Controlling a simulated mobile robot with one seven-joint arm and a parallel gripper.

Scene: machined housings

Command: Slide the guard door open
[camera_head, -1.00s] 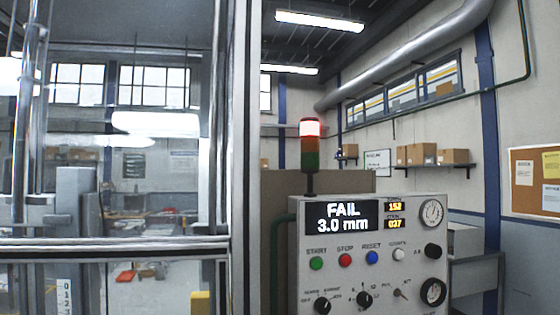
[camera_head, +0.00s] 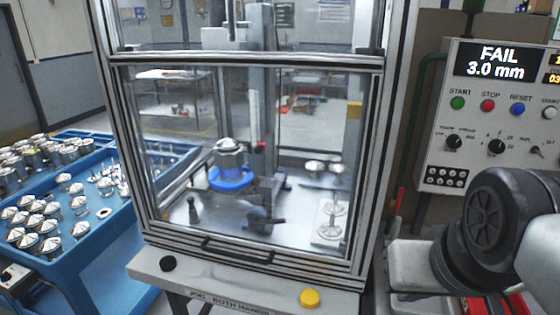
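The guard door (camera_head: 240,72) is a clear panel in a silver and black frame on the front of the machine cabinet. It looks lowered over the lower opening, with a dark handle (camera_head: 237,250) along its bottom edge. Behind the panel I see a metal housing (camera_head: 229,147) on a blue fixture (camera_head: 231,178), and other small metal parts. My arm shows at the right edge as dark and light links, in front of the lower part of the control panel. My gripper is not in view.
A control panel (camera_head: 476,100) reading "FAIL 3.0 mm" stands at the right. A ledge below the door carries a black button (camera_head: 168,264) and a yellow button (camera_head: 310,298). A blue trolley (camera_head: 88,250) with several metal housings stands at the left.

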